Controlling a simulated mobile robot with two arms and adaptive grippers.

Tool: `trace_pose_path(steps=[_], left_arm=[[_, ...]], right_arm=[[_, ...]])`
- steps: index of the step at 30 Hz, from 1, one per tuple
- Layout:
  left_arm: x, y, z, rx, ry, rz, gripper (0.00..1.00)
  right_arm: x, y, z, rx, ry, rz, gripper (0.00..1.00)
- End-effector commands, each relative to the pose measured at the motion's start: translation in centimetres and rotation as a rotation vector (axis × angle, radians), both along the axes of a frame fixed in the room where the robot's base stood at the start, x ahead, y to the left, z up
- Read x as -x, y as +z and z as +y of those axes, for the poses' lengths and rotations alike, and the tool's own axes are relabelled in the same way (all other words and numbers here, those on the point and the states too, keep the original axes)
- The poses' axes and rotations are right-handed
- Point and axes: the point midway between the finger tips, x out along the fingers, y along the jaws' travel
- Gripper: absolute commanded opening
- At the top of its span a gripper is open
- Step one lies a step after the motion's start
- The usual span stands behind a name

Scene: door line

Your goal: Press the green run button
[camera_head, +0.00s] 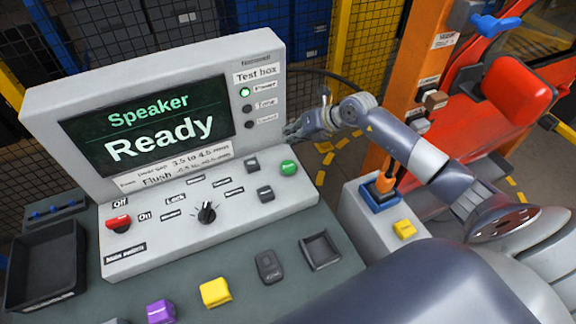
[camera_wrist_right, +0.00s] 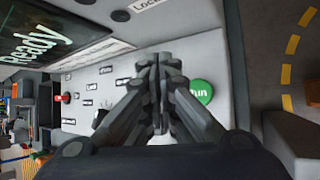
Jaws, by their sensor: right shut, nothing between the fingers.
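The green run button (camera_head: 288,168) is at the right end of the test box's sloped panel (camera_head: 150,243). In the right wrist view the green button (camera_wrist_right: 202,91) shows the letters "un", its left part hidden behind my fingers. My right gripper (camera_head: 290,132) is shut and empty, just above and behind the button in the head view. In the wrist view its closed fingertips (camera_wrist_right: 157,60) lie over the panel beside the button. I see no contact with the button. My left gripper is not in view.
The screen (camera_head: 150,125) reads "Speaker Ready". A black knob (camera_head: 206,212), a red switch (camera_head: 118,222) and small dark buttons share the panel. A grey pedestal (camera_head: 365,215) with an orange lever (camera_head: 385,183) stands right. A black tray (camera_head: 45,265) is at left.

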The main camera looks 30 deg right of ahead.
Motion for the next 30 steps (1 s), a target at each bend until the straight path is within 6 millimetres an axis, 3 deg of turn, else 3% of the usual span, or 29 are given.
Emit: trace_pose_path(steps=[18,30], left_arm=[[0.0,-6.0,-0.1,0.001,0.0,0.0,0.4],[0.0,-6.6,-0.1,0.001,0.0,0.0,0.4]], right_arm=[[0.0,-7.6,0.0,-0.001,-0.001,0.0,0.0],[0.0,-8.6,0.0,-0.001,0.0,0.0,0.0]])
